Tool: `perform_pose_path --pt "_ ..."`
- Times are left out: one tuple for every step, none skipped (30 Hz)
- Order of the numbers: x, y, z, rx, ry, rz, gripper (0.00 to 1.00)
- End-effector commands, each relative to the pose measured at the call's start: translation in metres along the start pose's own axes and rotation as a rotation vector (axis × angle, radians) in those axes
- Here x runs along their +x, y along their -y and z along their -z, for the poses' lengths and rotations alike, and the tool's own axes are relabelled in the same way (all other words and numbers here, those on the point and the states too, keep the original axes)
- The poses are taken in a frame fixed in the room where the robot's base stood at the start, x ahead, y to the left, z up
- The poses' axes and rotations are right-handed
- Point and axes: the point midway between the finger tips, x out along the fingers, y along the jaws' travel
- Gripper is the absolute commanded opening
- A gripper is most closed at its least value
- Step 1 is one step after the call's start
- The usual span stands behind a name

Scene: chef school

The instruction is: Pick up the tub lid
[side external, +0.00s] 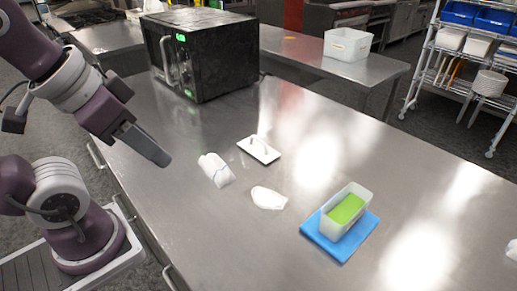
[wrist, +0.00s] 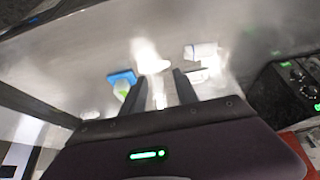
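The tub lid (side external: 258,150) is a flat white rectangle with a raised handle, lying on the steel table. In the wrist view a white shape (wrist: 204,75) beside the right finger appears to be the lid, partly hidden. My gripper (side external: 160,158) is above the table's near edge, to the left of the lid and apart from it. In the wrist view the two dark fingers (wrist: 160,74) stand apart with nothing held between them. The white tub (side external: 333,213) with green contents stands on a blue mat (side external: 320,241) to the right; the mat also shows in the wrist view (wrist: 122,75).
A white cloth-like roll (side external: 216,170) and a crumpled white piece (side external: 268,198) lie near the lid. A black microwave (side external: 202,55) stands at the back left. The table's right middle is clear. Another white object (side external: 511,250) is at the right edge.

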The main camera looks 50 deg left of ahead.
Motion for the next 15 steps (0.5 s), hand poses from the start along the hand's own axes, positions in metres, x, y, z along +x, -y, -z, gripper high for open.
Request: perform_pose_path --pt "0.0 0.0 0.0 0.0 0.0 0.0 0.36" --pt "0.0 0.0 0.0 0.001 0.001 0.0 0.36" --pt "0.0 0.0 0.002 0.008 0.007 -0.003 0.36" --pt "0.001 0.001 0.006 0.018 0.017 -0.009 0.36" --pt "0.002 0.001 0.011 0.034 0.034 -0.016 0.36" --pt "0.005 0.003 0.021 0.068 0.066 -0.028 0.36" --pt "0.01 0.004 0.031 0.1 0.096 -0.037 0.36" --pt "0.016 0.006 0.042 0.138 0.132 -0.045 0.36" --pt "0.028 0.009 0.058 0.195 0.182 -0.052 0.36" --pt "0.038 0.011 0.069 0.242 0.22 -0.052 0.36" --pt "0.051 0.014 0.08 0.29 0.259 -0.048 0.36" --pt "0.07 0.018 0.093 0.358 0.313 -0.038 0.36" --pt "0.086 0.021 0.102 0.412 0.355 -0.026 0.36" --pt "0.102 0.024 0.11 0.47 0.398 -0.009 0.36" --pt "0.126 0.028 0.119 0.552 0.457 0.02 0.36"
